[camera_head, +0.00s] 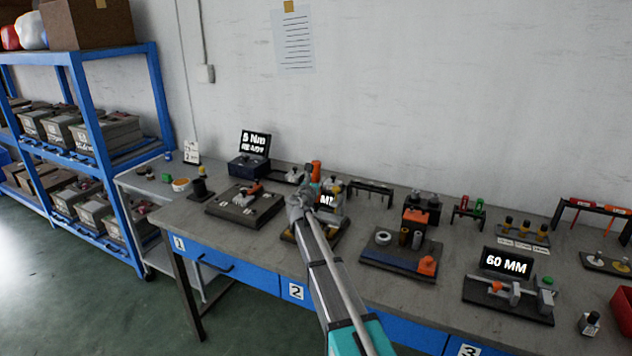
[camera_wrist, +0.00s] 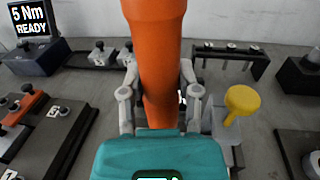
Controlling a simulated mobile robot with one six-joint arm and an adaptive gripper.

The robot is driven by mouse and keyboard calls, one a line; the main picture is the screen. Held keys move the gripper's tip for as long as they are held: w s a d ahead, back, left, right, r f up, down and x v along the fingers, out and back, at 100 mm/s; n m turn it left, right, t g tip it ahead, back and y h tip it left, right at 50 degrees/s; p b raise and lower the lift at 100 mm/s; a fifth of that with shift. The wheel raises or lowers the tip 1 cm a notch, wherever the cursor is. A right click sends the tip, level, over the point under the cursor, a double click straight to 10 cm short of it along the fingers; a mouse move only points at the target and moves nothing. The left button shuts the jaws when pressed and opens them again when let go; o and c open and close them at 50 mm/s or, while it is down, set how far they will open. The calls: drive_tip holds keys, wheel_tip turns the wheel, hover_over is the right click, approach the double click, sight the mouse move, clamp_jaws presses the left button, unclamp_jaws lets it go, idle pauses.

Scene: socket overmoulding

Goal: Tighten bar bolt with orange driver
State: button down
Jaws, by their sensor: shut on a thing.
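The orange driver (camera_wrist: 160,60) stands roughly upright between the fingers of my gripper (camera_wrist: 160,100), which is shut on it. In the head view the driver's orange top (camera_head: 316,170) shows just above my gripper (camera_head: 302,205), over the back half of the bench near position 2. The driver's lower end is hidden behind the wrist housing in the wrist view. A dark fixture plate (camera_head: 231,212) with an orange-handled part lies left of my gripper. I cannot make out which fastener is the bar bolt.
A display reading 5 Nm READY (camera_head: 255,142) stands at the back left. A black rack (camera_head: 370,185) is behind and right of my gripper. A yellow-topped knob (camera_wrist: 242,100) rises close to the right finger. A 60 MM gauge display (camera_head: 506,264) is farther right.

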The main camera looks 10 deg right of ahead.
drive_tip(key=shift+f+b, duration=1.35)
idle(2.4)
drive_tip(key=shift+r, duration=0.15)
drive_tip(key=shift+r+p, duration=2.35)
drive_tip(key=shift+p, duration=0.15)
